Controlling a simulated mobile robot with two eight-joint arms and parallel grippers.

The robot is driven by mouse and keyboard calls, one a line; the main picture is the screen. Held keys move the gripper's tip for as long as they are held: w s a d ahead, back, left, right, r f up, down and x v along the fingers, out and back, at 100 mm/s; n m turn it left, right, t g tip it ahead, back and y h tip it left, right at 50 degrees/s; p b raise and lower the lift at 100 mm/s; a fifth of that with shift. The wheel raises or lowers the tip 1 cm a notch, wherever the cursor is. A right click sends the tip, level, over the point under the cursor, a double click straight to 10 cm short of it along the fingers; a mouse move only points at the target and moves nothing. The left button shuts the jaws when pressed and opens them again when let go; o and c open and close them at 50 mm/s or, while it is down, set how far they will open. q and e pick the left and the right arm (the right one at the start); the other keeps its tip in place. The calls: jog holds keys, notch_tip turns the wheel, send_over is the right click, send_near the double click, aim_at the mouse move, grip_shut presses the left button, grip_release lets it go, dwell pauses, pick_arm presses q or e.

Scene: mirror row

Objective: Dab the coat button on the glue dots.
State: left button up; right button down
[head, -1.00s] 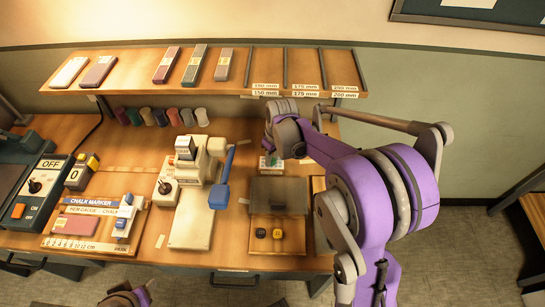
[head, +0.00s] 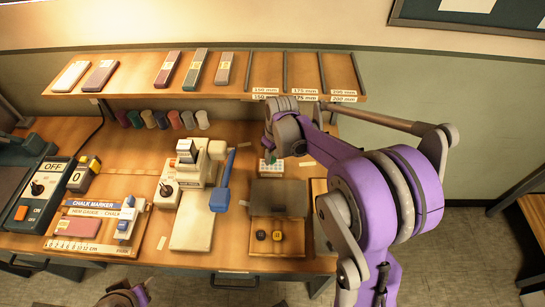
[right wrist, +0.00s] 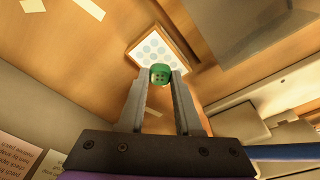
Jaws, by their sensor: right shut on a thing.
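In the right wrist view a round green coat button (right wrist: 160,74) with small holes sits between the fingertips of my right gripper (right wrist: 159,80), which is shut on it. Behind the button lies a white card (right wrist: 148,48) with pale blue glue dots in a wooden frame; the button overlaps its near edge in the picture. I cannot tell whether they touch. In the head view the card (head: 272,169) shows small at the back of the bench, with my right gripper (head: 269,152) over it. My left gripper's fingers do not show.
A press with a blue lever (head: 220,195) stands to the left. A shelf (head: 130,88) runs above the back.

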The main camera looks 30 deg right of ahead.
aim_at(273, 159)
jog(key=shift+r+p, duration=0.95)
jog(key=shift+r, duration=1.4)
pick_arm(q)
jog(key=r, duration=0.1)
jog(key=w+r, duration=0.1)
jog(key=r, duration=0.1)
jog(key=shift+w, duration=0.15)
pick_arm(e)
jog(key=shift+f, duration=0.1)
